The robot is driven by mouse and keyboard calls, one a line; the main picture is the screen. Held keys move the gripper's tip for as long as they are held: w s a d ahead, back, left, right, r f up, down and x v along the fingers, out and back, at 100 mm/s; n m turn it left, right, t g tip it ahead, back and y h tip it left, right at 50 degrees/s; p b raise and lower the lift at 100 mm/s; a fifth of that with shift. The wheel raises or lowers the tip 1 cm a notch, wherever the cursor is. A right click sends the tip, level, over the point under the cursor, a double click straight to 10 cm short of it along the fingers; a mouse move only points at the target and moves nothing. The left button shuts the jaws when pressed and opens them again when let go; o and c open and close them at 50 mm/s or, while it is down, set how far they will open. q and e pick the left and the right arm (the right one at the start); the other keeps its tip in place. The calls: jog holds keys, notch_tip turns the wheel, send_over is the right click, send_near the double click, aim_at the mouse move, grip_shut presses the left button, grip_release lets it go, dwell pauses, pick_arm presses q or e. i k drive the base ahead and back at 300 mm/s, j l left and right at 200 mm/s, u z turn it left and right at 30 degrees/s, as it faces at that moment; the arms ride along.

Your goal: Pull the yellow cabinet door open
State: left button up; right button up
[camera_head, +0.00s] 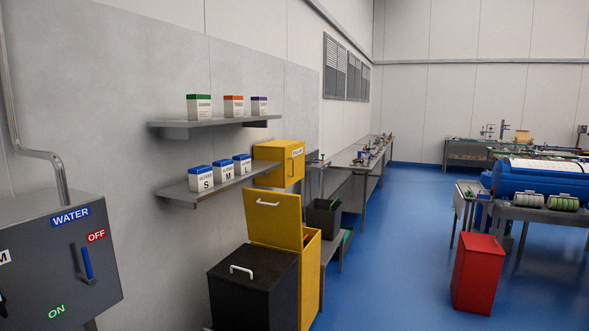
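A small yellow cabinet (279,168) is mounted on the left wall, just past the right ends of the two shelves. Its door looks shut. A vertical handle (291,167) shows on the front face, and a small white label (298,151) sits near the top; its text is too small to read surely. Neither of my grippers is in view, so nothing of mine touches the cabinet.
Below stand a yellow bin (309,272) with a raised lid (274,217) and a black bin (254,285). A grey control box (62,255) is at near left. A red bin (478,272) stands right. Blue floor (400,260) between is clear.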

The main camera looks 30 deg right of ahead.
aim_at(293, 156)
jog(key=z, duration=0.85)
jog(key=i+l+z, duration=0.3)
jog(key=i, duration=0.3)
jog(key=i+z, duration=0.35)
jog(key=i, duration=4.25)
jog(key=j+u, duration=0.05)
jog(key=j, duration=0.05)
